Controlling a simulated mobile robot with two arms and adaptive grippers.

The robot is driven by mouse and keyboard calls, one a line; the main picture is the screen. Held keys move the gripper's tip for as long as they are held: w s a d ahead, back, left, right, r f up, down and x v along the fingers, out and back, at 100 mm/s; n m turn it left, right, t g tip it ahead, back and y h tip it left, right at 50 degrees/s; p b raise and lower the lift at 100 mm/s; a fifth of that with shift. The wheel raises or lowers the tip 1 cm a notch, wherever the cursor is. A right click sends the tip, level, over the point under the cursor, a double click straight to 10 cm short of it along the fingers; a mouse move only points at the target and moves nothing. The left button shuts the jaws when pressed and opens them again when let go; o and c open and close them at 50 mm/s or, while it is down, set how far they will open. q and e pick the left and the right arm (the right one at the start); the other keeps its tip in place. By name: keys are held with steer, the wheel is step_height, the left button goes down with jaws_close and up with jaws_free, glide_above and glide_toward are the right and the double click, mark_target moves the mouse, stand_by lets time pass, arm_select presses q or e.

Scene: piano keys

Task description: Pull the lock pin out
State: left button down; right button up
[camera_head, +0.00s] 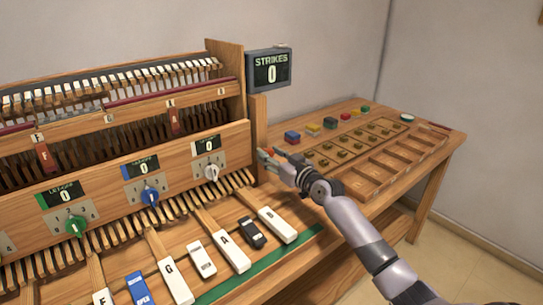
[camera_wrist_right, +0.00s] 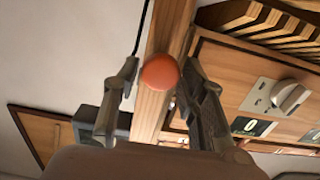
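An orange-red round knob, which looks like the head of the lock pin (camera_wrist_right: 160,72), sits in front of a wooden post (camera_wrist_right: 151,112) in the right wrist view. In the head view a bit of the knob (camera_head: 268,151) shows at the right end of the piano case, partly hidden by my fingers. My right gripper (camera_head: 272,157) is open, with one finger on each side of the knob. In the wrist view a gap shows at the left finger; the right finger is close to the knob, and I cannot tell if it touches. The pin's shaft is hidden. My left gripper is not in view.
A dial (camera_head: 211,172) with a small display (camera_head: 207,144) is left of my right gripper. The STRIKES screen (camera_head: 269,69) stands above it. Lettered keys (camera_head: 232,250) lie below. A side table (camera_head: 431,147) with trays and small coloured blocks is to the right.

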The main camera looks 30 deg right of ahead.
mark_target(270, 154)
jaws_close()
stand_by(0.4)
steer(key=shift+s, duration=0.1)
steer(key=shift+s+d, duration=0.1)
steer(key=shift+s, duration=1.15)
steer(key=shift+f, duration=0.1)
jaws_free()
steer(key=shift+s, duration=0.1)
steer(key=shift+o, duration=1.3)
steer(key=shift+s, duration=0.15)
steer(key=shift+o, duration=0.5)
